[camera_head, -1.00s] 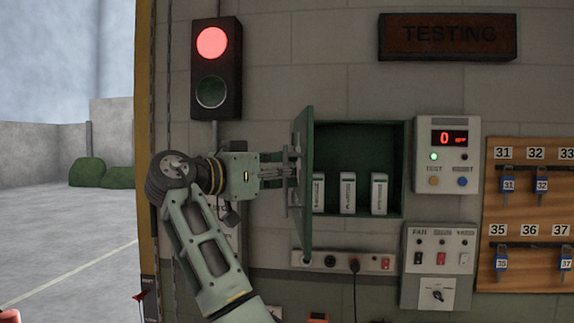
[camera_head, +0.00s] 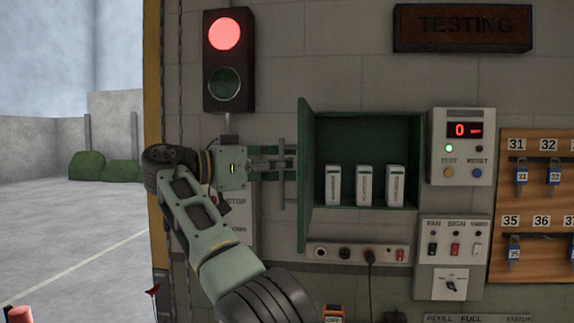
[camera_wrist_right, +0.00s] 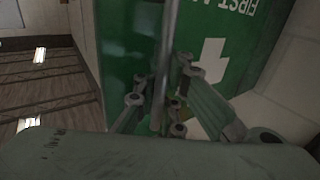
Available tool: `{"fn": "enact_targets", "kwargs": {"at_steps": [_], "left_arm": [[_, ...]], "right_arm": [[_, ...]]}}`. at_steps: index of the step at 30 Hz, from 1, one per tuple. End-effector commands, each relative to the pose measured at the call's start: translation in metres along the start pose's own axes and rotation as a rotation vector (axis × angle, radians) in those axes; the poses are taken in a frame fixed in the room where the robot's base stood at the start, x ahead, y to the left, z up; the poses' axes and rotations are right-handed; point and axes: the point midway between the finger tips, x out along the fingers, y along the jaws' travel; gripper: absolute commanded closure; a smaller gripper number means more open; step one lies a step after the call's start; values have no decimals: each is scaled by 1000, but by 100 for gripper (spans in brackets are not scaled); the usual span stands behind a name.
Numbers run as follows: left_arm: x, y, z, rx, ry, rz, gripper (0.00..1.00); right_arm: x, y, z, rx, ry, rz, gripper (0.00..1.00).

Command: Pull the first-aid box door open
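The first-aid box (camera_head: 366,133) is a green wall cabinet, and its inside is in plain view in the head view. Its green door (camera_head: 305,175) stands swung out at the box's left side, seen nearly edge-on. My right gripper (camera_head: 286,164) is at the outer face of this door, by a grey upright bar. In the right wrist view the fingers (camera_wrist_right: 160,105) lie on both sides of a thin upright edge or bar, beside the door's lettered face (camera_wrist_right: 225,50). Whether they grip it I cannot tell. My left gripper is not in view.
Several white packs (camera_head: 364,186) stand inside the box. A meter panel (camera_head: 461,147), a switch panel (camera_head: 452,257) and a key board (camera_head: 545,205) are to the right. A socket strip (camera_head: 358,252) is below, and a traffic light (camera_head: 228,60) is at upper left.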

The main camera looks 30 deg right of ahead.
Motion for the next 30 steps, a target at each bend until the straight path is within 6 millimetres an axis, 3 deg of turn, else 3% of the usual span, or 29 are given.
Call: {"fn": "enact_targets", "kwargs": {"at_steps": [15,24,30], "left_arm": [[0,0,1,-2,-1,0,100],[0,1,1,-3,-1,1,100],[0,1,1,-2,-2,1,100]], "right_arm": [[-2,0,6,-9,-12,7,100],[-1,0,4,-4,-8,7,72],[-1,0,2,-3,-6,8,72]]}}
